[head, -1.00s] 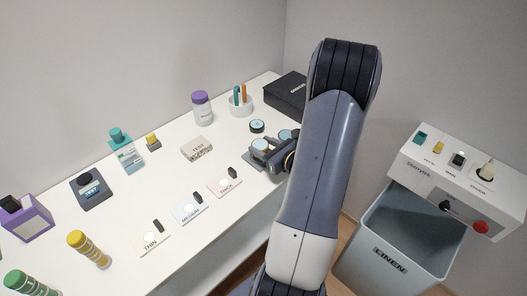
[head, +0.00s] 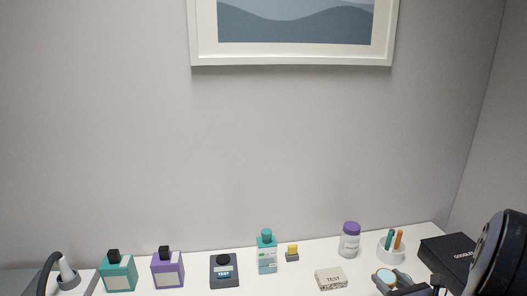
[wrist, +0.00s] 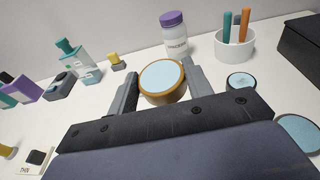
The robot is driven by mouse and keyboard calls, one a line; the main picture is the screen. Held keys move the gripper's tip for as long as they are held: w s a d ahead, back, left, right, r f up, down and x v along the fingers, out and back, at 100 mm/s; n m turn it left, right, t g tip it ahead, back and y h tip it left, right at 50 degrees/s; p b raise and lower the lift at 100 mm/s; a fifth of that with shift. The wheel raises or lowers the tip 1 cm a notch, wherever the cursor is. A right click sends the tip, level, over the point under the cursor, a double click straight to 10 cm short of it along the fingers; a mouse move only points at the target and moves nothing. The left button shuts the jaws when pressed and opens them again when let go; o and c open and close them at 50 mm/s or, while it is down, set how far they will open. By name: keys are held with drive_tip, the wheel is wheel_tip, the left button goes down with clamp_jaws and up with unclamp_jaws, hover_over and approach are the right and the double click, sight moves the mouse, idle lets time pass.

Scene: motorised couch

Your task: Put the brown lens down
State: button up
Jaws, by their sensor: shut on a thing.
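The brown lens (wrist: 163,82), a short disc with a brown rim and a pale blue face, sits between the two fingers of my gripper (wrist: 160,84) in the wrist view. The gripper is shut on it. In the head view the lens (head: 386,276) and my gripper (head: 390,281) show at the bottom right, over the right part of the white table. The gap between the lens and the table top is hard to judge. Two other pale blue discs, a black-rimmed one (wrist: 242,81) and a partly cut-off one (wrist: 299,132), lie to its right.
Behind the lens stand a purple-capped jar (wrist: 174,35) and a white cup of pens (wrist: 234,44). A black box (head: 448,257) is at the right.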

drive_tip(key=w+a+n+y+p, duration=0.1)
drive_tip(key=w+a, duration=0.3)
drive_tip(key=a, duration=0.6)
drive_tip(key=w+a+n+y, duration=0.1)
drive_tip(key=w+a, duration=0.3)
drive_tip(key=a, duration=0.7)
drive_tip(key=shift+a+g+y+p, duration=0.2)
drive_tip(key=shift+g+y+p, duration=0.1)
drive_tip(key=shift+p, duration=0.05)
